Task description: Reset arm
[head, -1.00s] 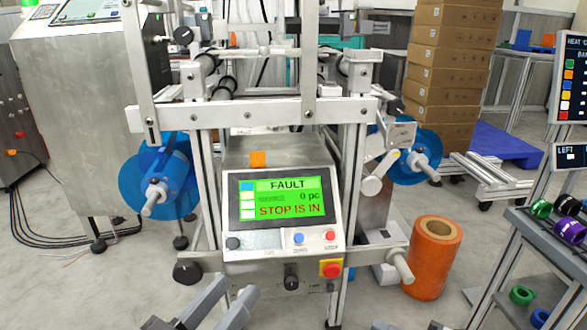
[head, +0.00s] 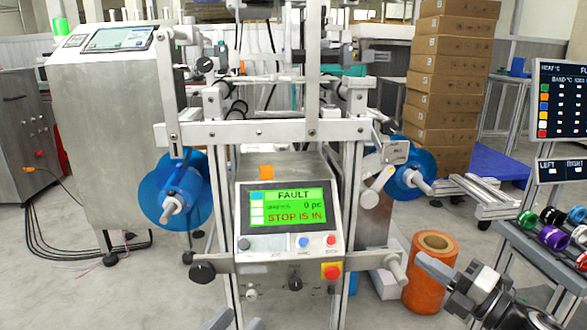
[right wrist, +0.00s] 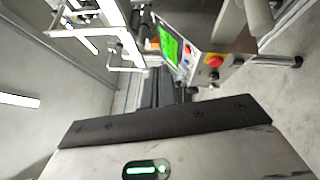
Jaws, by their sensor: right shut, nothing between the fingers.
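My right gripper (head: 428,264) is in the lower right of the head view, shut and empty, in front of the orange roll. My left gripper (head: 236,322) shows only as two finger ends, set apart, at the bottom edge; nothing shows between them. The panel also shows in the right wrist view (right wrist: 187,58).
Blue reels hang left (head: 177,190) and right (head: 408,165) on the machine. An orange roll (head: 425,290) stands on the floor. A rack of coloured spools (head: 545,255) is close on the right. Stacked boxes (head: 455,50) stand behind. Open floor lies at left.

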